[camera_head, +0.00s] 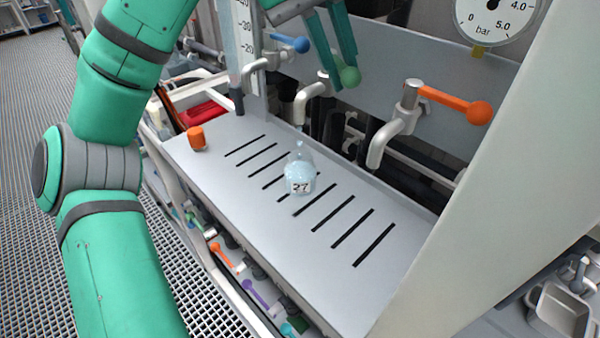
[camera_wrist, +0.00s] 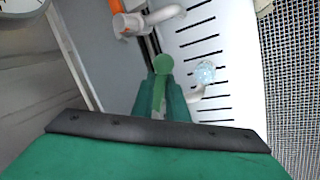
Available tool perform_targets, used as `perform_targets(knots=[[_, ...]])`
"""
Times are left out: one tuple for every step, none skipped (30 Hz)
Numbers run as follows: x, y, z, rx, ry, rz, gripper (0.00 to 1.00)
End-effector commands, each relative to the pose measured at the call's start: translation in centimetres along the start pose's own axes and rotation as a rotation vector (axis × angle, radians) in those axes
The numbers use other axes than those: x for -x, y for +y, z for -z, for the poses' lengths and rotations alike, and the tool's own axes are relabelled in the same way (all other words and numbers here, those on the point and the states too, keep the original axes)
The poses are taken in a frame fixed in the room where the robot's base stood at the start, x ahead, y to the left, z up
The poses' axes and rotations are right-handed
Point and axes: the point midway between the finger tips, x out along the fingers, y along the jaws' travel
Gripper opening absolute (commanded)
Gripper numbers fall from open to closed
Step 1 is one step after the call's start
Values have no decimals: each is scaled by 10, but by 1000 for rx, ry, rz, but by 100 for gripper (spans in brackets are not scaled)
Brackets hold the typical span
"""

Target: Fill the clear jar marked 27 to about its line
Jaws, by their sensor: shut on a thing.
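The clear jar marked 27 (camera_head: 300,176) stands upright on the slotted grey shelf (camera_head: 225,190), below a spout (camera_head: 304,108). It looks pale blue and bubbly inside, and a small pale streak shows between the spout and its neck. I cannot make out its fill line or level. In the wrist view the jar (camera_wrist: 205,72) is right of my gripper. My gripper (camera_head: 340,78) is shut on the green-knobbed tap lever (camera_head: 349,77), above and behind the jar. The green lever (camera_wrist: 162,68) also shows between my fingers in the wrist view.
An orange-handled tap (camera_head: 455,104) is to the right and a blue-knobbed tap (camera_head: 298,44) to the left. An orange cap-like piece (camera_head: 196,138) sits at the shelf's left end. A pressure gauge (camera_head: 494,14) is at top right. The shelf's right part is clear.

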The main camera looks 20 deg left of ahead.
Motion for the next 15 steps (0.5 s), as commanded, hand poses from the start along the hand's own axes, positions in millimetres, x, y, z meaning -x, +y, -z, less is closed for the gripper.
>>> perform_targets(knots=[[-1,2,0,33,17,1,0],[-2,4,0,60,29,0,0],[-2,6,0,97,44,1,0],[-3,7,0,124,56,1,0],[-4,8,0,150,67,1,0],[-4,10,1,180,79,1,0],[-5,11,1,199,87,1,0],[-5,12,1,216,94,1,0],[-5,12,1,232,100,1,0],[-5,13,2,240,103,0,0],[-5,13,2,247,106,0,0],[-6,14,2,261,112,1,0],[-6,15,2,277,118,1,0],[-7,16,2,296,128,1,0],[-7,18,3,331,144,1,0]])
